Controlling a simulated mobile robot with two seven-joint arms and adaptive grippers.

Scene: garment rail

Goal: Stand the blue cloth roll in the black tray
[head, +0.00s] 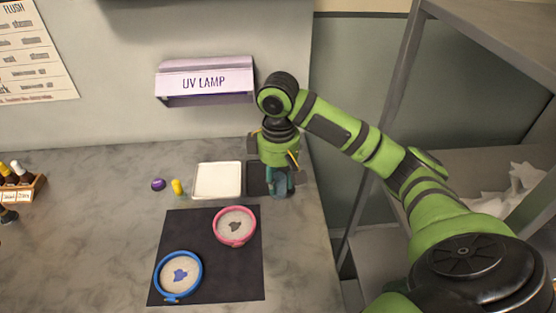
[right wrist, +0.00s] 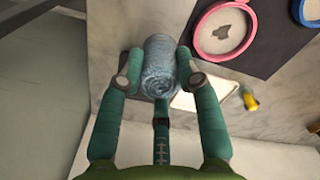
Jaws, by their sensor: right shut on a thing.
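My right gripper (head: 280,190) points down at the right end of the counter and is shut on the blue cloth roll (head: 279,181). In the right wrist view the roll (right wrist: 158,62) sits between the two green fingers, its coiled end facing the camera. The black tray (head: 257,179) lies on the counter just right of a white tray, partly hidden behind the gripper. The roll is upright at the black tray's right side; I cannot tell whether it is over the tray or touching it. My left gripper is not in view.
A white tray (head: 217,180) lies left of the black one. A yellow bottle (head: 178,187) and a purple item (head: 158,184) stand farther left. A dark mat (head: 207,282) in front holds pink (head: 235,241) and blue (head: 178,296) hoops. A UV lamp (head: 205,82) hangs behind.

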